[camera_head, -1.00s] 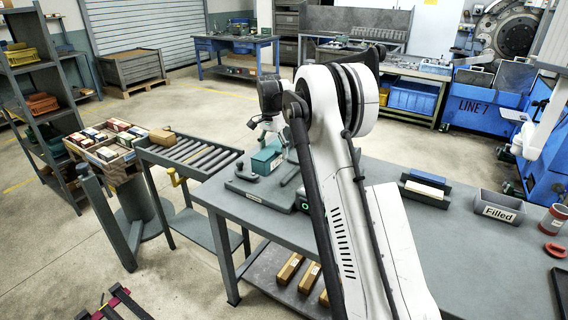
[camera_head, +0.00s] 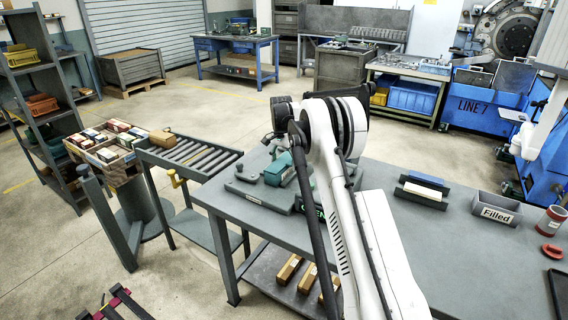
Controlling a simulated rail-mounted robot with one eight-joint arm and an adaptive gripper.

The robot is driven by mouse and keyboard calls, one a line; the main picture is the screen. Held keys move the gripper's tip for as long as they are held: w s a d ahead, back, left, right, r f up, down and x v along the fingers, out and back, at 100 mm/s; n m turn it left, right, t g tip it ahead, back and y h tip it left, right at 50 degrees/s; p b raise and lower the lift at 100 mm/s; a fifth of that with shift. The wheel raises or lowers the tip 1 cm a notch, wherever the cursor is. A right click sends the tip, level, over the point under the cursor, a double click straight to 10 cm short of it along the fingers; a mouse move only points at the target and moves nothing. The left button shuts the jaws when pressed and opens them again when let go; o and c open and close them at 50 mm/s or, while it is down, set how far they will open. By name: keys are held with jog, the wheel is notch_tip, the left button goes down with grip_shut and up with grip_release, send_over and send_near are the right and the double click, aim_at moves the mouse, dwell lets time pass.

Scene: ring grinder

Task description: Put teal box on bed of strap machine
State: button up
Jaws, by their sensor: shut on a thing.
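The teal box (camera_head: 278,168) is over the strap machine (camera_head: 262,196), a grey flat-based unit on the workbench's left end. The box looks tilted, and I cannot tell whether it touches the bed. My gripper (camera_head: 281,149) is at the box's top, shut on it. My white arm hides part of the gripper and the right side of the machine.

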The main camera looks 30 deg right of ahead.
jog(key=shift+f, duration=0.2)
jog(key=o, duration=1.2)
jog(key=shift+r, duration=0.1)
jog(key=shift+o, duration=0.2)
